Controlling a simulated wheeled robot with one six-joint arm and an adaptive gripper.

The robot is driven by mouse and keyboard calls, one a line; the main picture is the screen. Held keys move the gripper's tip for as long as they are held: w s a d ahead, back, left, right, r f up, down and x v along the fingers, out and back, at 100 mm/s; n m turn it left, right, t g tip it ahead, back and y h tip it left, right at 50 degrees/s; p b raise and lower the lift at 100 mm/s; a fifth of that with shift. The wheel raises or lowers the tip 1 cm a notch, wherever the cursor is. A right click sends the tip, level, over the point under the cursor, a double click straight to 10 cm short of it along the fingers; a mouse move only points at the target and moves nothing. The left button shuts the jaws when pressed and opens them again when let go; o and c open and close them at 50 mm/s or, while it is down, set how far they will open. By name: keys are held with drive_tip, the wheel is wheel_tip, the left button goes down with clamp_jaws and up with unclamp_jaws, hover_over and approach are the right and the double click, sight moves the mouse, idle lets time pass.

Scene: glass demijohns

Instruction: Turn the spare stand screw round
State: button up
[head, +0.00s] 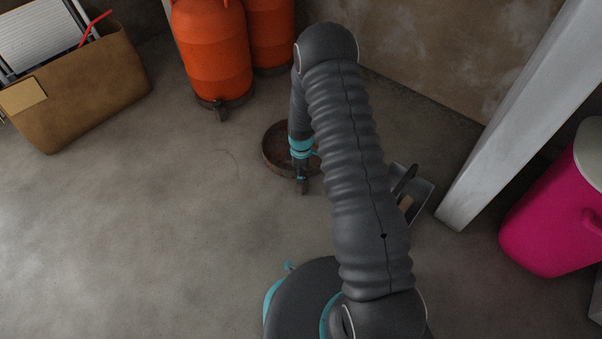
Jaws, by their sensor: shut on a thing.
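The spare stand (269,157) is a low, round, rusty brown ring on the concrete floor, with no demijohn on it. Its screw (304,188) juts from the near right side of the rim, toward the bottom of the picture. My gripper (301,175) points down at this screw and is shut on it. The fingers and part of the screw are small and dark here, and my arm hides the right part of the stand.
Two orange demijohns (212,55) stand behind, the left one on a similar stand (222,106). A brown box (95,95) is at upper left, a grey dustpan-like thing (421,192) and pale post (520,115) at right, then a pink bin (545,235). Left floor is clear.

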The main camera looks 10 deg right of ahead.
idle(0.3)
drive_tip(key=o, duration=1.1)
drive_tip(key=shift+o, duration=0.2)
wheel_tip(320, 180, up, 12)
